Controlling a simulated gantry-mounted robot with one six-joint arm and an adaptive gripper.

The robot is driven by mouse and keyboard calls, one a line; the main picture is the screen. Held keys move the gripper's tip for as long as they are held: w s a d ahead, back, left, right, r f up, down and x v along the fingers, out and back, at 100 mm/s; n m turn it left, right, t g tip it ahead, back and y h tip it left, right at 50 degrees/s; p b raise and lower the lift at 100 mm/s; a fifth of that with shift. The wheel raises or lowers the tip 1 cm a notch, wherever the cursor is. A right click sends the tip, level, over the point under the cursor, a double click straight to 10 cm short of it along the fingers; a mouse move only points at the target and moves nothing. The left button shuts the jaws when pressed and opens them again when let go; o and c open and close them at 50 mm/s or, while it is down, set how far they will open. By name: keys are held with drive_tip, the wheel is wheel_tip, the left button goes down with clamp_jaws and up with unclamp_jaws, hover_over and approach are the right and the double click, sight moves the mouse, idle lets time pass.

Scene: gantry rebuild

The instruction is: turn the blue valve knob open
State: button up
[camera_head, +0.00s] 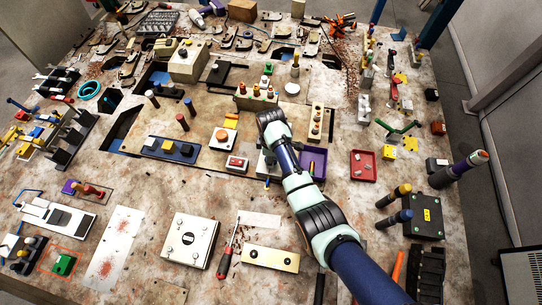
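My arm reaches in from the lower right over the table. Its far end, with my gripper (267,163), is over the middle of the table, beside a small red-buttoned box. The gripper is small, dark and partly covered by my own arm, so its fingers and what they touch cannot be made out. No blue valve knob can be picked out with certainty. Some blue shows just under my arm's end.
The red-buttoned box (237,163) and an orange-buttoned box (222,138) stand close to the left of my gripper. A purple tray (320,156) and a red tray (363,165) lie to its right. Upright pegs crowd the area behind. A screwdriver (229,254) lies in front.

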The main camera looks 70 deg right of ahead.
drive_tip(key=m+p, duration=0.1)
drive_tip(key=m, duration=0.3)
drive_tip(key=shift+r+p, duration=0.15)
drive_tip(key=shift+p, duration=0.25)
drive_tip(key=m+p, duration=0.1)
drive_tip(key=m, duration=0.3)
drive_tip(key=shift+m, duration=0.3)
drive_tip(key=m+p, duration=0.1)
drive_tip(key=m, duration=0.3)
drive_tip(key=shift+m+p, duration=0.35)
drive_tip(key=shift+m, duration=1.95)
drive_tip(key=o, duration=1.2)
drive_tip(key=shift+c, duration=0.2)
drive_tip(key=shift+d, duration=0.1)
